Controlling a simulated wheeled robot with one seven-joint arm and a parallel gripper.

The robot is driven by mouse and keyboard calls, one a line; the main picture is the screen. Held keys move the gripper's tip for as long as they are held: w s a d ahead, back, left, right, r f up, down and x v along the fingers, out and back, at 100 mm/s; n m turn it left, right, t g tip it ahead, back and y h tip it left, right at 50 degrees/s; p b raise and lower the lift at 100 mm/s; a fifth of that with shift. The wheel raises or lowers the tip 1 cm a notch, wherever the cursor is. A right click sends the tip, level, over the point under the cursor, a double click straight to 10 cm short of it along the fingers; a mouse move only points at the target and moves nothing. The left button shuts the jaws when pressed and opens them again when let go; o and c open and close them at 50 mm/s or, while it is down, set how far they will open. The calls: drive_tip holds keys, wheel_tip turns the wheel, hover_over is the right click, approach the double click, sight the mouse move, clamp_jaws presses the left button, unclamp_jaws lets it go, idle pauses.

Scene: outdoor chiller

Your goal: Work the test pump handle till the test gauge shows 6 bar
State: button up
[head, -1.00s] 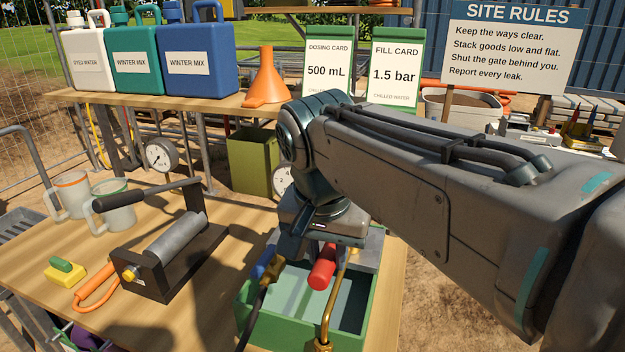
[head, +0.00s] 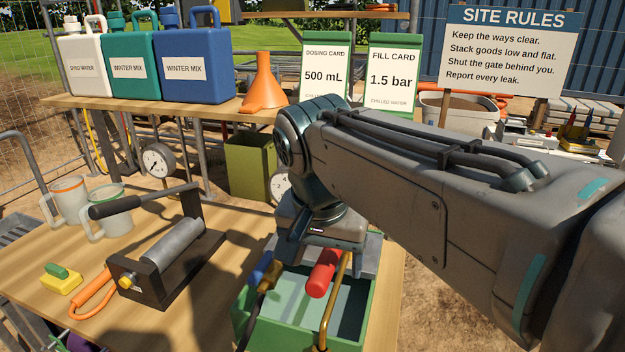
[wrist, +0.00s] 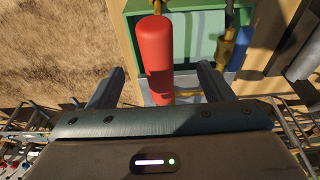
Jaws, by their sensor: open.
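A green box (head: 340,320) with a red grip (head: 324,272) and brass pipe stands at the bench's front; I take it for the test pump. In the wrist view the red grip (wrist: 157,55) stands between the two fingers of my gripper (wrist: 160,80), with gaps at both sides. My gripper (head: 318,238) is open just above and behind the grip; its fingers are mostly hidden in the head view. A round white gauge (head: 158,160) stands behind the bench, its reading too small to tell. A second gauge (head: 279,184) is partly hidden by my arm.
A black device (head: 165,270) with a long black handle stands left of the green box. Two mugs (head: 68,203) and a yellow-green block (head: 61,279) are further left. A blue handle (head: 260,267) is close beside the grip. Jugs, a funnel and cards stand on the rear shelf.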

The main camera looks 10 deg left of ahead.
drive_tip(key=p+v, duration=0.5)
drive_tip(key=v, duration=0.2)
drive_tip(key=v, duration=1.3)
drive_tip(key=w+d+f, duration=0.4)
drive_tip(key=d+f, duration=0.8)
drive_tip(key=s+d+f, duration=0.2)
drive_tip(key=d+f, duration=0.3)
drive_tip(key=f, duration=0.2)
drive_tip(key=s+d+f+n, duration=0.1)
drive_tip(key=s+d+f, duration=0.2)
drive_tip(key=d+f, duration=0.3)
wheel_tip(320, 180, down, 2)
drive_tip(key=shift+f+t+p, duration=0.1)
drive_tip(key=shift+t+p, duration=0.2)
